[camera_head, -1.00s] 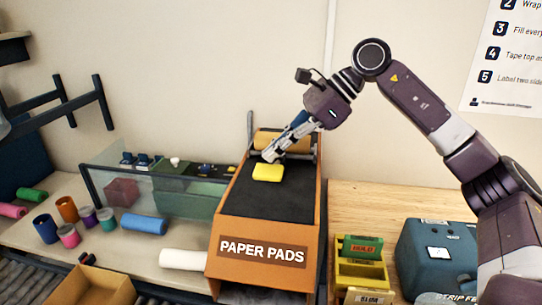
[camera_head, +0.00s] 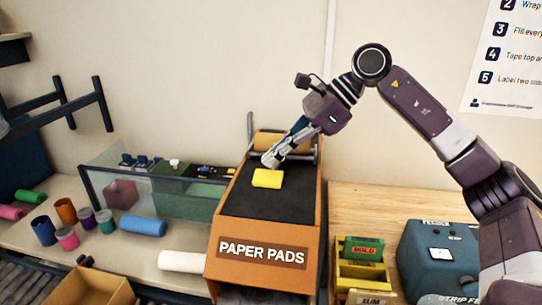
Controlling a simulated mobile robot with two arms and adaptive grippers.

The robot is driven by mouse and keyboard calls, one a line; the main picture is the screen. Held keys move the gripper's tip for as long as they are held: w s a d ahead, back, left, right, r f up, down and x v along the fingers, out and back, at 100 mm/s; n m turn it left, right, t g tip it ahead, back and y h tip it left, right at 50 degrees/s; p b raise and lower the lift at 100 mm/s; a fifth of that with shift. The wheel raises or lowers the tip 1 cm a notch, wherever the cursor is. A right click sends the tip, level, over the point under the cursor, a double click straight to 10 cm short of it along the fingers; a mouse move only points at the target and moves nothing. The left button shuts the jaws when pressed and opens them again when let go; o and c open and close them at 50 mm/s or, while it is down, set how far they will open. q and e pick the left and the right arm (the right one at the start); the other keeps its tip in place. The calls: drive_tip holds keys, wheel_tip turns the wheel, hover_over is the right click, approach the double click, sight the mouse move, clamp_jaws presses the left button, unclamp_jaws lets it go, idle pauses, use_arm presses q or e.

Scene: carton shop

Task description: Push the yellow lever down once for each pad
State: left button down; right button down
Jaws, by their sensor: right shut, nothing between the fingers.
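The yellow lever (camera_head: 267,179) shows as a yellow block on the dark sloping top of the orange paper pads dispenser (camera_head: 262,250). My right gripper (camera_head: 270,162) is shut and empty. Its fingertips are at the far edge of the yellow block; I cannot tell whether they touch it. A tan roll (camera_head: 268,141) sits behind at the top of the dispenser, partly hidden by my gripper. No loose pad is visible. My left gripper is not in view.
Left of the dispenser are a white roll (camera_head: 183,261), a blue roll (camera_head: 143,226) and a glass-fronted bin (camera_head: 180,197). An open carton (camera_head: 92,288) is at the lower left. Right are yellow trays (camera_head: 362,272) and a blue machine (camera_head: 438,258).

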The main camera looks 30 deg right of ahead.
drive_tip(key=shift+s+a+f+b, duration=0.1)
drive_tip(key=shift+s+f+b, duration=0.05)
drive_tip(key=shift+f+b, duration=0.25)
drive_tip(key=shift+s+a+f+b, duration=0.15)
drive_tip(key=shift+f+b, duration=0.1)
drive_tip(key=shift+f, duration=0.15)
idle(0.5)
drive_tip(key=shift+r, duration=0.15)
idle(0.5)
drive_tip(key=r+p, duration=0.1)
drive_tip(key=p, duration=0.1)
drive_tip(key=w+d+r+p, duration=0.1)
drive_tip(key=r, duration=0.1)
drive_tip(key=w+r+p, duration=0.1)
drive_tip(key=r+p, duration=0.1)
drive_tip(key=shift+d+p, duration=0.25)
drive_tip(key=shift+p, duration=0.1)
drive_tip(key=shift+r, duration=0.1)
drive_tip(key=shift+w+d, duration=0.1)
drive_tip(key=r+p, duration=0.1)
drive_tip(key=p, duration=0.1)
drive_tip(key=w+d+r+p, duration=0.1)
drive_tip(key=r, duration=0.1)
drive_tip(key=r+p, duration=0.1)
drive_tip(key=p, duration=0.1)
drive_tip(key=shift+w+d+r+p, duration=0.2)
drive_tip(key=shift+w+p, duration=0.1)
drive_tip(key=shift+w, duration=0.1)
drive_tip(key=shift+f, duration=0.1)
idle(0.6)
